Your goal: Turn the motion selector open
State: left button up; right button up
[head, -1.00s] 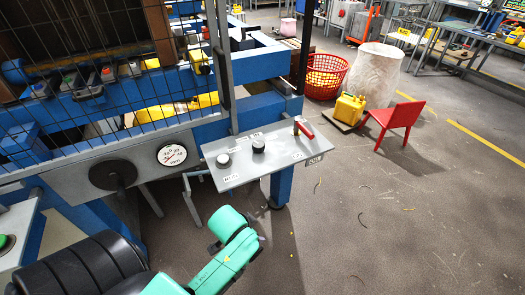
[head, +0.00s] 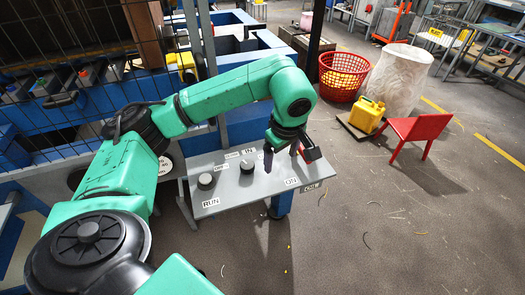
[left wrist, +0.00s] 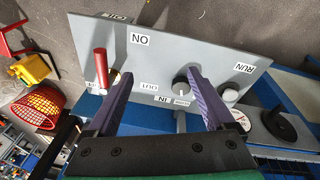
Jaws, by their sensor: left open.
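I cannot read which control is the motion selector. The other knob (head: 206,181) is by the RUN label. The red lever (left wrist: 101,66) is near the ON label and partly hidden by my gripper in the head view. My left gripper (left wrist: 160,74) is open and empty above the panel. Its fingers appear between the lever and the middle knob.
A red basket (head: 346,76), yellow can (head: 366,114) and red chair (head: 417,133) stand behind to the right. The floor right of the panel is clear.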

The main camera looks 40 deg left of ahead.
aim_at(248, 165)
pick_arm(q)
jog(key=a+r+y, duration=0.2)
jog(key=a+y, duration=0.1)
jog(key=a, duration=0.4)
jog(key=shift+n+g, duration=0.3)
jog(key=shift+g, duration=0.1)
jog(key=x, duration=0.4)
jog(key=p+x, duration=0.1)
jog(key=x, duration=0.4)
jog(key=p+x, duration=0.1)
jog(key=x, duration=0.3)
jog(key=shift+s+d+f, duration=0.15)
jog(key=shift+d+f, duration=0.05)
jog(key=shift+f, duration=0.3)
jog(key=c, duration=1.4)
pick_arm(e)
jog(key=shift+s+r, duration=0.3)
jog(key=shift+r, duration=0.55)
